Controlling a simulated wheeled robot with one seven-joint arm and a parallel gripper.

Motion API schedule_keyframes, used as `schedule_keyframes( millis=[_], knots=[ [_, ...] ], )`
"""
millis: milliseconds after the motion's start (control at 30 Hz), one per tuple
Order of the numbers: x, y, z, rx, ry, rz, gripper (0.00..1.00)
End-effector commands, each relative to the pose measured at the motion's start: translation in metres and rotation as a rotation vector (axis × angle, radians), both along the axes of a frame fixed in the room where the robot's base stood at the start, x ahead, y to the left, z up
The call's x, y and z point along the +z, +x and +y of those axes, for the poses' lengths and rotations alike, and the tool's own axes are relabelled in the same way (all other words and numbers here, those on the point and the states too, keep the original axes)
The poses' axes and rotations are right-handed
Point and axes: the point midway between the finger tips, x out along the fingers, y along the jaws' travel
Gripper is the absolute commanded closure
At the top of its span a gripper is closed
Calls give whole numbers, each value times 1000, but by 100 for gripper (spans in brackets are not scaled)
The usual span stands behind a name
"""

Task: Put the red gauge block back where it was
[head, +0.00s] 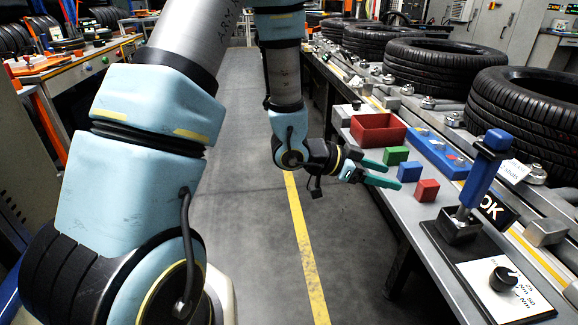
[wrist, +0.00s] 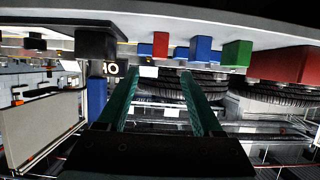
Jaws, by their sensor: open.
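The red gauge block (head: 427,190) stands on the grey bench ledge, nearest to me in a row with a blue block (head: 409,171) and a green block (head: 395,155). In the wrist view, which appears upside down, the red block (wrist: 160,45) shows ahead, in line with the gap between the fingers. My gripper (head: 393,176) has long green fingers, is open and empty, and is at the ledge's aisle side, left of the red block. In the wrist view the gripper (wrist: 160,72) has its fingers spread apart with nothing between them.
A red bin (head: 372,134) and a blue holder (head: 440,158) are on the bench behind the blocks. A blue-handled tool (head: 483,172) stands upright on a black base at right, near an OK sign (head: 494,208). Tyres (head: 425,65) line the conveyor. The aisle floor is clear.

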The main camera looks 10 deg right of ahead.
Motion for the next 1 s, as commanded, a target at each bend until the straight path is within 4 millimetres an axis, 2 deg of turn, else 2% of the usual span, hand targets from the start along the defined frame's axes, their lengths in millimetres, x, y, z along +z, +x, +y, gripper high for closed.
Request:
schedule_keyframes(
  millis=[67,133,167,233,267,333,367,400,467,500,600,700,833,900,1000],
  knots=[
    [0,3,1,9,6,-3,33],
    [0,15,8,52,35,-16,33],
    [-1,24,14,83,58,-25,33],
    [-1,55,37,197,138,-49,33],
    [-1,71,52,262,184,-55,33],
    [0,106,98,440,306,-54,33],
    [1,119,122,523,361,-43,33],
    [3,133,155,634,433,-18,33],
    [7,142,206,794,537,44,33],
    [10,142,239,893,599,98,33],
    [18,121,308,1105,726,270,33],
    [25,88,351,1252,803,458,33],
    [33,52,374,1347,846,647,33],
    [35,40,378,1368,855,706,33],
    [37,33,379,1378,861,744,33]
  ],
)
